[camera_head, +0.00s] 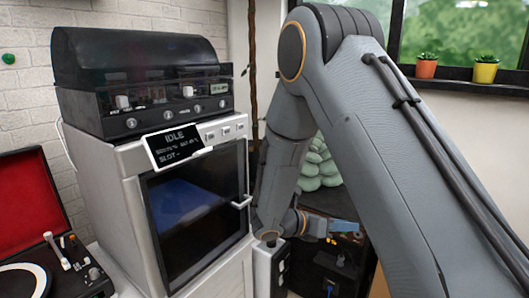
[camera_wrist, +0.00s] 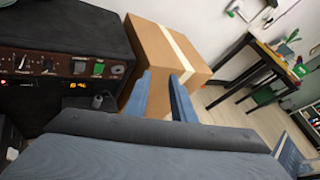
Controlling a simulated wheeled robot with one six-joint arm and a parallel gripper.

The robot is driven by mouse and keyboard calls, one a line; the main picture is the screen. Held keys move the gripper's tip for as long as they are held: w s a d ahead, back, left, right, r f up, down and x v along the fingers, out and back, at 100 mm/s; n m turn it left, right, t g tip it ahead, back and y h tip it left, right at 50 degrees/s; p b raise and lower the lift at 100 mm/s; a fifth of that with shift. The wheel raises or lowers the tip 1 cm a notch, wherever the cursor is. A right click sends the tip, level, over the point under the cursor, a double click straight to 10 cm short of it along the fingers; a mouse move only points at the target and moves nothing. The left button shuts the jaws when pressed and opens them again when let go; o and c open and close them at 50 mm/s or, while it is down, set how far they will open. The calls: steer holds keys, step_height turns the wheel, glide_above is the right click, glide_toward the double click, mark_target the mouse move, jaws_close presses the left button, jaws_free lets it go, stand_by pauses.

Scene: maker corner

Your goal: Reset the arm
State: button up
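My arm rises in the head view to a high bend and comes down beside the right side of a white machine with a dark glass door (camera_head: 198,215). My gripper (camera_wrist: 161,78) shows in the wrist view as two blue fingers, apart, with nothing between them. Behind the fingers is a cardboard box (camera_wrist: 165,50) with a pale tape strip; I cannot tell the distance to it. In the head view the arm's lower end is small and partly lost against dark things, so the fingers are not clear there.
A sign (camera_head: 178,148) reading IDLE is on the machine, and a black unit with knobs (camera_head: 150,100) sits on top. A record player (camera_head: 40,265) is at left. Potted plants (camera_head: 426,68) stand on the sill. The wrist view shows a dark control panel (camera_wrist: 65,65) and a table (camera_wrist: 270,60).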

steer(key=s+r+m+g+y, duration=0.2)
steer(key=s+r+m+g, duration=0.2)
steer(key=s+m, duration=0.4)
steer(key=s+a+r+m+y, duration=0.3)
steer(key=s+a+m+y, duration=0.4)
steer(key=s, duration=0.4)
steer(key=s+a+r+m+y, duration=0.3)
steer(key=s+a+m+y, duration=0.2)
steer(key=s+a+m, duration=0.45)
steer(key=s+d+r+m+p, duration=0.1)
steer(key=d+r+m+p, duration=0.1)
steer(key=d+r+p, duration=1)
steer(key=p, duration=0.8)
steer(key=shift+s+d+g+p, duration=0.25)
steer(key=shift+d+g+p, duration=0.05)
steer(key=shift+p, duration=0.1)
